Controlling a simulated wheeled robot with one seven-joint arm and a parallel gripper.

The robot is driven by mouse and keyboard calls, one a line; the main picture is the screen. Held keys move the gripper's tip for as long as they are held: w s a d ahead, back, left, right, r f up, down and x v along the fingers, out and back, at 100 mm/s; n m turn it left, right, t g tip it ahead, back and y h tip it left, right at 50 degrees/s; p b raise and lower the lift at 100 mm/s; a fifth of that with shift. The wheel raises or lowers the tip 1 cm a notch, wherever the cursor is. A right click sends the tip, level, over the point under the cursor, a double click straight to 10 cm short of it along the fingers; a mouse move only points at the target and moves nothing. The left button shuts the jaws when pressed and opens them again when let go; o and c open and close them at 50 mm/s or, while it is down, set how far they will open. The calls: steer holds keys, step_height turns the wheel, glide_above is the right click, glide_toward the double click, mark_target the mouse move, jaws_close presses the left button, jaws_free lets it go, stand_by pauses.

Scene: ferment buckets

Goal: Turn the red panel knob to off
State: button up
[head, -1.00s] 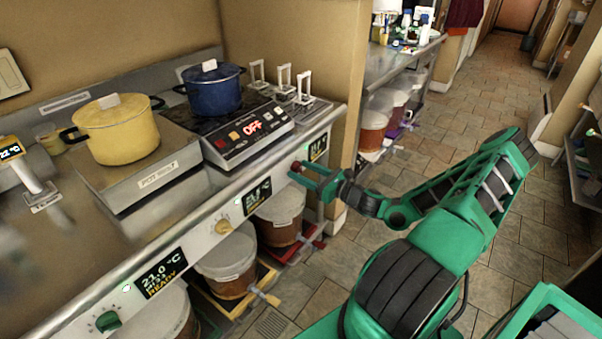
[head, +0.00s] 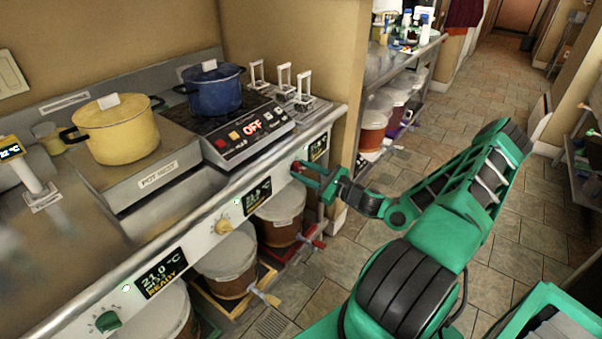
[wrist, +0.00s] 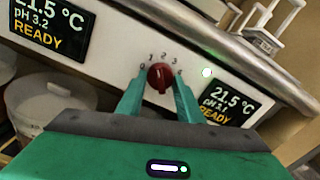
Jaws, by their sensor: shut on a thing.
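The red panel knob (wrist: 160,77) sits on the white front panel, in the middle of the wrist view. Marks 0, 1, 2, 3 and one partly hidden mark are printed around it. Its grip bar stands near upright in the wrist view; I cannot tell which mark it points at. My gripper (wrist: 158,92) is shut on the knob, one green finger on each side. In the head view my gripper (head: 306,172) is at the far right part of the panel, and only a little red of the knob (head: 297,167) shows.
A display (wrist: 229,103) reading 21.5 °C, pH 3.1, READY is right of the knob, with a lit green lamp (wrist: 207,72) above it. A yellow knob (head: 222,227) and a green knob (head: 108,321) sit along the panel. Lidded buckets (head: 280,222) stand below. The aisle floor is clear.

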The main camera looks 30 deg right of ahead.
steer(key=n, duration=0.5)
steer(key=shift+n, duration=0.3)
steer(key=n, duration=0.4)
steer(key=shift+n, duration=0.4)
steer(key=o, duration=1)
steer(key=v, duration=1)
steer(key=shift+s+d+r, duration=0.1)
steer(key=shift+s+d, duration=0.05)
steer(key=shift+s, duration=0.2)
